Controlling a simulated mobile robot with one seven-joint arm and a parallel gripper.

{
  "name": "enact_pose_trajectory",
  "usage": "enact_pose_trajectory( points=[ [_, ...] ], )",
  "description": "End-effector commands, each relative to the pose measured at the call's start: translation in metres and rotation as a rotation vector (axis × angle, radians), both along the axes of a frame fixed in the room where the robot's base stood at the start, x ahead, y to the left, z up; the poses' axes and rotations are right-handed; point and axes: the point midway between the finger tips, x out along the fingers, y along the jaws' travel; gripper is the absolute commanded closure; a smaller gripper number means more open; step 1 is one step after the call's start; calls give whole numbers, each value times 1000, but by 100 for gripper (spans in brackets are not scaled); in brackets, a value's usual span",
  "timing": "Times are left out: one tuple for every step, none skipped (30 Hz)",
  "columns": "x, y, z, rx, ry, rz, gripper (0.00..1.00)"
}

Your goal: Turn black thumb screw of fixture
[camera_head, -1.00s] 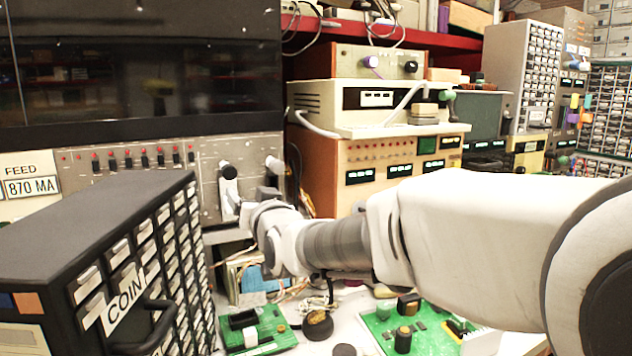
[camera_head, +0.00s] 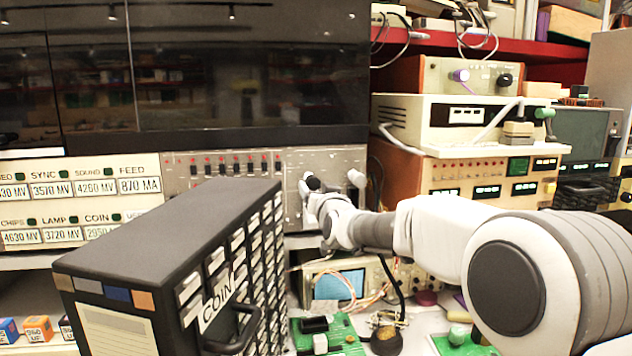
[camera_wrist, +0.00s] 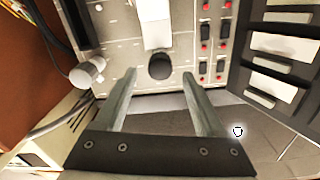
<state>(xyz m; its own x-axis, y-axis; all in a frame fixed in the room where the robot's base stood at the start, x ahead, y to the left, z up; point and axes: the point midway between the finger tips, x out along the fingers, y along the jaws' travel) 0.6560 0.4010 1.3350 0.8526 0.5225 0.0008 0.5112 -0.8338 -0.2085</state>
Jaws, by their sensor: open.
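The black thumb screw (camera_wrist: 161,66) shows as a dark round knob at the end of a white block (camera_wrist: 155,24) on the grey fixture panel (camera_wrist: 118,42). In the head view the panel (camera_head: 292,200) stands below the dark screen, and the black screw (camera_head: 313,183) shows small there. My gripper (camera_wrist: 159,74) is open in the wrist view. Its two fingertips point at the panel, one on each side of the screw, with a gap on both sides. I cannot tell how deep the fingertips reach. In the head view the fingers are small and partly hidden by my wrist.
A white cylindrical knob (camera_wrist: 87,74) sticks out beside the screw. Small switches with red lights (camera_wrist: 204,50) are on the other side. A dark drawer cabinet marked COIN (camera_head: 165,235) stands close in front of the panel. Stacked instruments (camera_head: 455,125) stand to the right.

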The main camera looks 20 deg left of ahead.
Motion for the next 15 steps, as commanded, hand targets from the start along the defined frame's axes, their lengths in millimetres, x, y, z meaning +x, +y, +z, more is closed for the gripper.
enact_pose_trajectory(
  points=[
    [6, 5, 1, 0, 2, 1, 28],
    [10, 7, 0, -1, 2, 2, 28],
    [14, 9, 1, 0, 1, 1, 28],
    [17, 11, 1, -1, 1, 0, 28],
    [19, 12, 1, 0, 0, 0, 28],
    [23, 14, 1, -1, 1, 0, 28],
    [25, 15, 0, -1, 1, 0, 28],
    [26, 17, 0, -1, 2, 0, 28],
    [28, 18, 0, -1, 1, 0, 28],
    [30, 19, 0, -1, 1, 0, 28],
    [31, 19, 0, -1, 1, 0, 28],
    [32, 20, -1, -1, 2, 0, 28],
    [32, 20, -1, -1, 2, 0, 28],
    [32, 21, -1, -1, 2, 0, 28],
    [33, 21, 0, -1, 1, 0, 28]
  ],
)
